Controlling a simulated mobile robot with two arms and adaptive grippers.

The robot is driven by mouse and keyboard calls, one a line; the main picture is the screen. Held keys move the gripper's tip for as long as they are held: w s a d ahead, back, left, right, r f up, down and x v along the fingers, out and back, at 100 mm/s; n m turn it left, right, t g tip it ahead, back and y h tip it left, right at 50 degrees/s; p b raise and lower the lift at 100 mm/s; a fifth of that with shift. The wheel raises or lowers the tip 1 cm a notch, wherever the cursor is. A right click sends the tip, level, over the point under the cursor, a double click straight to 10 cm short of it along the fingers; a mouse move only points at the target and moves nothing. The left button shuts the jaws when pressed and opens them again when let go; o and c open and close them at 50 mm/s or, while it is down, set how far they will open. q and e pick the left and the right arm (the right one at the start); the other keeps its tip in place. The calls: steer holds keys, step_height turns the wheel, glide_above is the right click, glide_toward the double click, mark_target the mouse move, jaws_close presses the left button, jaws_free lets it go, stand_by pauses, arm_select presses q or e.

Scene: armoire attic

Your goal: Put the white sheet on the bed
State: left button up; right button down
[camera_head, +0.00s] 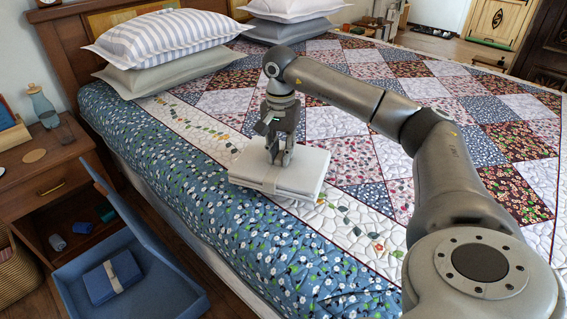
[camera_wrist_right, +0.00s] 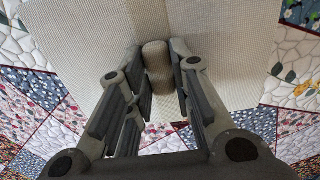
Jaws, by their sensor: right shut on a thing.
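The folded white sheet (camera_head: 305,172), tied with a band, lies flat at or just above the patchwork quilt near the bed's left edge in the head view. The bed (camera_head: 230,235) has a blue floral side cover. My right gripper (camera_head: 279,160) points down over the middle of the sheet, its fingers closed on the band's knot. In the right wrist view the sheet (camera_wrist_right: 225,45) fills the top, and the gripper (camera_wrist_right: 162,75) pinches the rounded tan knot (camera_wrist_right: 157,62) between its fingers. My left gripper is out of view. Whether the sheet's underside touches the quilt is hard to tell.
Striped and grey pillows (camera_head: 165,40) lie at the headboard, with more pillows (camera_head: 290,15) beyond. A nightstand (camera_head: 45,170) with a glass bottle stands left. A blue open box (camera_head: 150,270) holding a blue bundle (camera_head: 112,278) is on the floor. The quilt's middle is clear.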

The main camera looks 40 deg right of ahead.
steer(key=f, duration=0.2)
steer(key=d+f, duration=0.1)
steer(key=f, duration=0.1)
steer(key=shift+b, duration=0.35)
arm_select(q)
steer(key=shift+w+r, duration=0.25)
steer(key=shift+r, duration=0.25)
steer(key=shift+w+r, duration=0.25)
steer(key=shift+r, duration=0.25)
arm_select(e)
steer(key=shift+a, duration=0.1)
steer(key=c, duration=1.3)
jaws_free()
steer(key=shift+f, duration=0.1)
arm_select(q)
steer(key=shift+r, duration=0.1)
arm_select(e)
steer(key=shift+r, duration=0.5)
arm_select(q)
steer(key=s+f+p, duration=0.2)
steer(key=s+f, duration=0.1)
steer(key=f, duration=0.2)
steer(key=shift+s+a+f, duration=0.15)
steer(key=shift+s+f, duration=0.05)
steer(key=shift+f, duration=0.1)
arm_select(e)
step_height(320, 180, up, 11)
steer(key=shift+r, duration=0.1)
